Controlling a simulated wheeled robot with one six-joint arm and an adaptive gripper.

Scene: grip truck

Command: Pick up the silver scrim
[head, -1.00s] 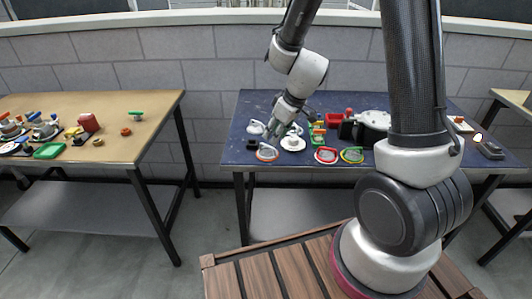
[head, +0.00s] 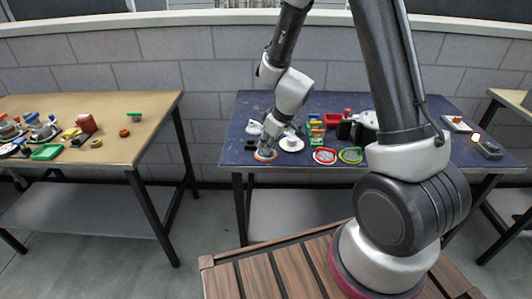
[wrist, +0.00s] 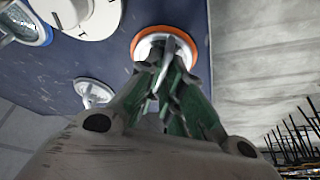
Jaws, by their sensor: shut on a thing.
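A round silver-grey scrim with an orange rim (head: 265,156) lies at the near left edge of the dark blue table. In the wrist view its orange rim (wrist: 137,43) shows just beyond the fingertips. My gripper (head: 267,148) is down at this scrim, its green-grey fingers (wrist: 167,68) closed together on its pale near part. The fingers hide part of the scrim, so the exact grip spot is unclear. The scrim appears to be still at table height.
A white round piece (head: 291,144) stands close to the right. A red-rimmed scrim (head: 325,156) and a green-rimmed scrim (head: 351,155) lie farther right. A small silver piece (wrist: 94,92) and a blue-rimmed disc (wrist: 28,22) are nearby. A cluttered wooden table (head: 120,155) stands left.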

